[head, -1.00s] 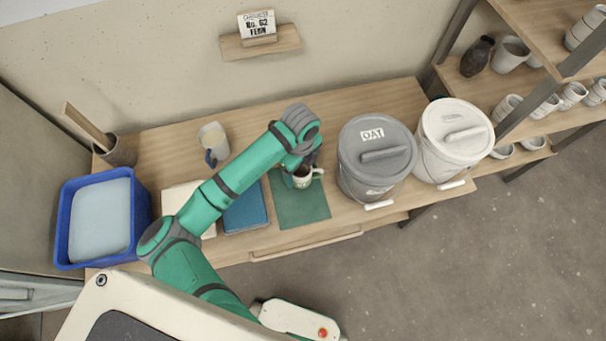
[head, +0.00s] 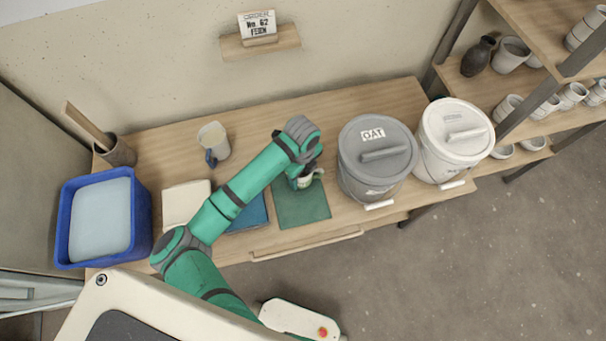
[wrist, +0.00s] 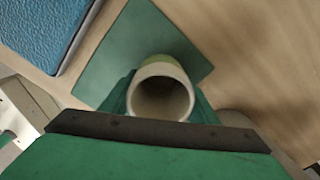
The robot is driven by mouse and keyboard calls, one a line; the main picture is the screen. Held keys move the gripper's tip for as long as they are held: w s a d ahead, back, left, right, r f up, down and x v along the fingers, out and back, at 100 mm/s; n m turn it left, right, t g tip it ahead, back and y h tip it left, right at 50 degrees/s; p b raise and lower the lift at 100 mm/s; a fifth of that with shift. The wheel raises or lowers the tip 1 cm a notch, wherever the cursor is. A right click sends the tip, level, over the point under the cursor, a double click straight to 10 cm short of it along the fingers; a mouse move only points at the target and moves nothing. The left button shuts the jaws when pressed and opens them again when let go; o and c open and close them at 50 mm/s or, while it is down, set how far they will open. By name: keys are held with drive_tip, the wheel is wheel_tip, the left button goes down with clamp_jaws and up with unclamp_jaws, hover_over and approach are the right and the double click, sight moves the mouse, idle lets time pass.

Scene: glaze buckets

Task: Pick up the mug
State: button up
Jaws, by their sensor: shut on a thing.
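My gripper (wrist: 161,100) is shut on the mug. In the head view my wrist hides much of the gripper and part of the mug. I cannot tell from these views whether the mug's base touches the mat (wrist: 140,50).
A grey lidded bucket (head: 375,160) stands close to the right, with a white lidded bucket (head: 452,143) beyond it. A blue book (head: 248,214), a cream block (head: 186,203), a jug (head: 213,142) and a blue tub (head: 103,220) are to the left.

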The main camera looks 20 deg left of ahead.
drive_tip(key=shift+r, duration=0.1)
drive_tip(key=shift+r, duration=0.55)
drive_tip(key=s+a+r, duration=0.1)
drive_tip(key=s+r, duration=1)
drive_tip(key=s, duration=0.3)
drive_tip(key=shift+r, duration=0.35)
drive_tip(key=shift+a, duration=0.1)
